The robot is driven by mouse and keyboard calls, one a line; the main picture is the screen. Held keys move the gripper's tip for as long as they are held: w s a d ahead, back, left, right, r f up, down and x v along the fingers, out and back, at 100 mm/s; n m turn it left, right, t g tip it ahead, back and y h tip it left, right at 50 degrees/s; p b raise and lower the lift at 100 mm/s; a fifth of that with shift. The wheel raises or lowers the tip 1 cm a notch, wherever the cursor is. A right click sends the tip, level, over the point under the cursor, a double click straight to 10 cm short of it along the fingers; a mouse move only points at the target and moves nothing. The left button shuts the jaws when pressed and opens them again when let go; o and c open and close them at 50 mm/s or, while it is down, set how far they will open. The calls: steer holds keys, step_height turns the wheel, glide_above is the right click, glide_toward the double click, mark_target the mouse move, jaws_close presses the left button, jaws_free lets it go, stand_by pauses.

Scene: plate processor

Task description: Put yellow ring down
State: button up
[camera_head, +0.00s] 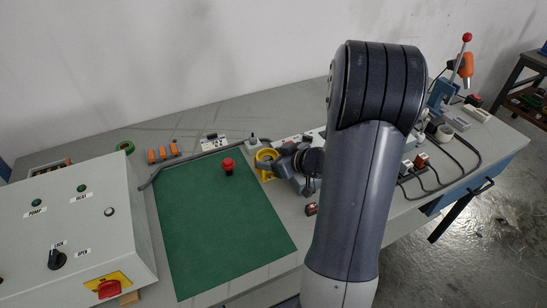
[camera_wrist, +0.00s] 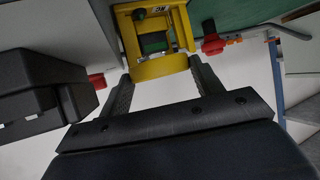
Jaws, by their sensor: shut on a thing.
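The yellow ring (camera_head: 265,155) is at the right edge of the green mat (camera_head: 220,245) in the head view. My gripper (camera_head: 273,160) reaches it from the right and is shut on it. In the wrist view the yellow ring (camera_wrist: 155,66) sits between the two dark fingers of my gripper (camera_wrist: 160,72). Something green and a small label show within the yellow part. I cannot tell whether the ring touches the table.
A red knob (camera_head: 228,165) stands on the mat, left of the ring. A grey control box (camera_head: 75,225) stands at left. Most of the mat is clear.

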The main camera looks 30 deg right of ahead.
steer(key=shift+f, duration=0.2)
steer(key=o, duration=1)
steer(key=shift+c, duration=0.2)
steer(key=shift+b, duration=0.6)
